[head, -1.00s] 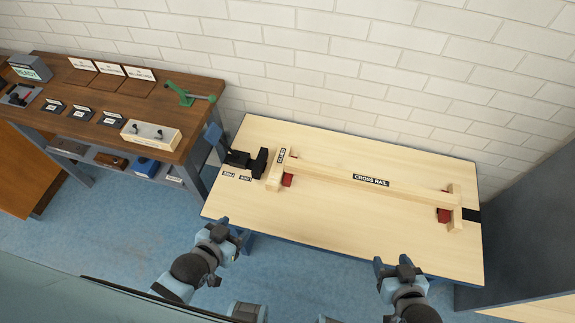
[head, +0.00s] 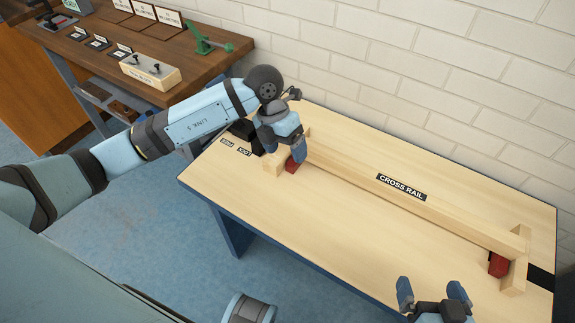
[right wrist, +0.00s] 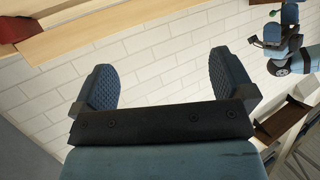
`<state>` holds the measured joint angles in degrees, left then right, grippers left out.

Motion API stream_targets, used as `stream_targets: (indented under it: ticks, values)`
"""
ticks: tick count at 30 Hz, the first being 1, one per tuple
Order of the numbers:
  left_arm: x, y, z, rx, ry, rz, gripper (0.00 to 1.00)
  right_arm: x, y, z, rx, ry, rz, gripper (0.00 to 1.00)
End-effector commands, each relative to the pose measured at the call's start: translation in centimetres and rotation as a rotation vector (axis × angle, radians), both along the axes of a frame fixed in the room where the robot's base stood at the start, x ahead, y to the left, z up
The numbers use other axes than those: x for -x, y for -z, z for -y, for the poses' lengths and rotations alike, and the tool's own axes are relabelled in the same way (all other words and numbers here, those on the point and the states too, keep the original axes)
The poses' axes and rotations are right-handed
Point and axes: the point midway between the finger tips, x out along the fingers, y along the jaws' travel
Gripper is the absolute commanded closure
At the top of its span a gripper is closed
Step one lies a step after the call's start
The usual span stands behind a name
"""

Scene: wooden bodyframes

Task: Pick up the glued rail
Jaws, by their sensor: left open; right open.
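The glued rail is a long pale wooden beam labelled CROSS RAIL (head: 360,176). It lies across the light wooden table (head: 345,235), with a short wooden crosspiece at each end. Red blocks (head: 498,264) show under its ends. My left gripper (head: 287,148) is open and points down at the rail's left end, hiding part of that crosspiece and its label; I cannot tell whether it touches. My right gripper (head: 432,289) is open and empty, in front of the table's near edge. In the right wrist view, a wooden beam (right wrist: 120,30) crosses the upper left, apart from the open fingers (right wrist: 165,88).
A black fixture (head: 245,130) stands beside the rail's left end, partly hidden by my left arm. A brown workbench (head: 150,60) with a green tool (head: 205,42) stands at the upper left. A white brick wall (head: 430,80) runs behind the table.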

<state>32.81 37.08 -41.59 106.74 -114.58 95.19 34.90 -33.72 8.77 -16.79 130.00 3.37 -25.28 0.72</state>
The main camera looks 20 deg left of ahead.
Motion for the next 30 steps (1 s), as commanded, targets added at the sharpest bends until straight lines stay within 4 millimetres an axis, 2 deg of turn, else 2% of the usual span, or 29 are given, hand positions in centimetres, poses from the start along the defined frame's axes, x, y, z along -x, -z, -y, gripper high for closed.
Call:
stream_targets:
  ticks: [1,3,7,18,25,28,30]
  values:
    - [-1.2,0.8,-2.1,-0.107,-0.021,0.027,0.19,0.0,1.2,-0.1,-0.006,-0.002,0.007,0.00]
    - [-2.1,0.4,-4.1,-0.215,-0.051,0.047,0.19,0.0,1.3,-0.2,-0.011,-0.004,0.013,0.00]
    - [-2.7,0.6,-5.9,-0.308,-0.081,0.061,0.19,-0.1,1.0,-0.4,-0.021,-0.008,0.028,0.00]
    - [-2.8,7.2,-6.0,-0.313,-0.083,0.059,0.19,-1.0,-1.8,-1.7,-0.097,-0.028,0.155,0.00]
    - [-2.8,8.8,-6.0,-0.312,-0.081,0.062,0.19,-1.1,-2.6,-2.0,-0.119,-0.034,0.192,0.00]
    - [-3.0,10.3,-6.0,-0.311,-0.082,0.059,0.19,-1.3,-3.1,-2.3,-0.140,-0.040,0.226,0.00]
    - [-3.1,11.6,-6.0,-0.310,-0.083,0.059,0.19,-1.4,-4.3,-2.8,-0.168,-0.053,0.275,0.00]
